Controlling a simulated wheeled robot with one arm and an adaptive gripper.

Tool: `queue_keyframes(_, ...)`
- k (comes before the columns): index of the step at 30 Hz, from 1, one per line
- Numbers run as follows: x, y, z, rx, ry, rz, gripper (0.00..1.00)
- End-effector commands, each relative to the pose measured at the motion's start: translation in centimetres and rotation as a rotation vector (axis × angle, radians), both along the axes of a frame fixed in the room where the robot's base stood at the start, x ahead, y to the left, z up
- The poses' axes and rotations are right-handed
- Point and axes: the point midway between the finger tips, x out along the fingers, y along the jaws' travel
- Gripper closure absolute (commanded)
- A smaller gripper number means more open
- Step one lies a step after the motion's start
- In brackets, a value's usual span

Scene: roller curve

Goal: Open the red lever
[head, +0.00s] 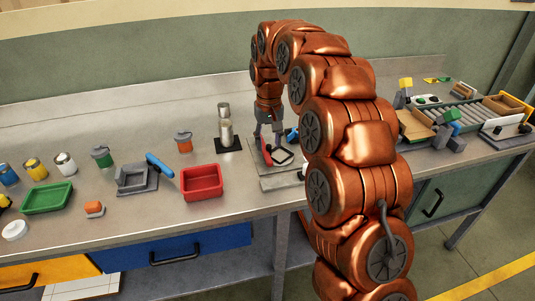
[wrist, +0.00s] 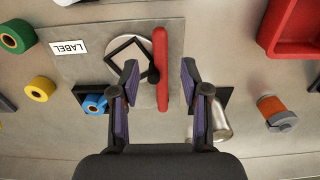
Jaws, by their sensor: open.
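The red lever (wrist: 161,70) is a long straight bar on a grey plate (wrist: 82,58). In the wrist view it runs up and down the picture, beside a black square frame on a pale disc. It also shows in the head view (head: 267,152), below my gripper (head: 268,131). In the wrist view my gripper (wrist: 159,77) is open, with one finger on each side of the lever and a visible gap to both. I cannot tell how far the fingertips are above the lever. The lever's pivot is at or near the dark knob beside it, partly unclear.
A metal cylinder on a black base (head: 225,128) stands close left of my gripper. A red tray (head: 202,182) and an orange jar (head: 183,142) lie further left. A blue ring (wrist: 95,104) sits near one finger. A roller conveyor (head: 450,118) stands at the right.

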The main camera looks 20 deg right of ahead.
Motion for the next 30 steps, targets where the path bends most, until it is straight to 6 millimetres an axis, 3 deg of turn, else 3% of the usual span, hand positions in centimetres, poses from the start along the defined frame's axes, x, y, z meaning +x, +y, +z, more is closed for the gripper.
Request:
queue_keyframes(12, -0.2, 0.2, -5.2, 0.001, 0.007, 0.003, 0.54)
queue_keyframes(25, -0.1, 0.2, -6.0, 0.0, 0.004, 0.003, 0.54)
queue_keyframes(30, -0.1, 0.2, -6.0, 0.0, 0.004, 0.003, 0.72)
